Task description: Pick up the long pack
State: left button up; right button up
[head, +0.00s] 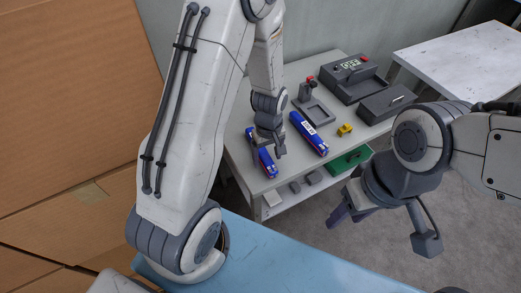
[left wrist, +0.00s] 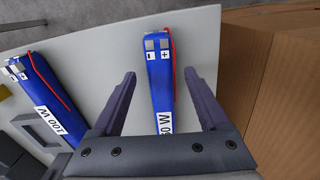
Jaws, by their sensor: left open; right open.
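Two blue packs with white labels lie on the grey table. One pack (head: 265,163) is under my left gripper (head: 268,148); the other pack (head: 309,134) lies to its right. In the left wrist view, the first pack (left wrist: 160,85) lies between the two spread fingers of the left gripper (left wrist: 160,75), with a gap on each side. Its near end is hidden by the gripper body. The other pack (left wrist: 48,98), marked 100 W, is at left. I cannot tell for sure which is longer. My right gripper (head: 345,208) is open and empty, away from the packs.
The table (head: 240,150) also holds a small yellow part (head: 345,130), a grey stand with a red knob (head: 312,105) and dark boxes (head: 388,103). A green bin (head: 350,160) is below its front edge. Cardboard (head: 70,100) stands at left.

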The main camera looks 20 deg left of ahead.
pick_arm(q)
notch_tip(320, 180, down, 2)
jog(key=shift+f, duration=0.1)
grip_shut()
jog(key=shift+w, duration=0.1)
jog(key=shift+r, duration=0.55)
notch_tip(320, 180, up, 4)
jog(key=shift+d+f, duration=0.1)
jog(key=shift+f, duration=0.1)
jog(key=s+d+r, duration=0.2)
jog(key=d+r, duration=0.4)
jog(key=d, duration=0.5)
jog(key=shift+d+r+b, duration=0.15)
jog(key=shift+r+b, duration=0.15)
jog(key=shift+b, duration=0.05)
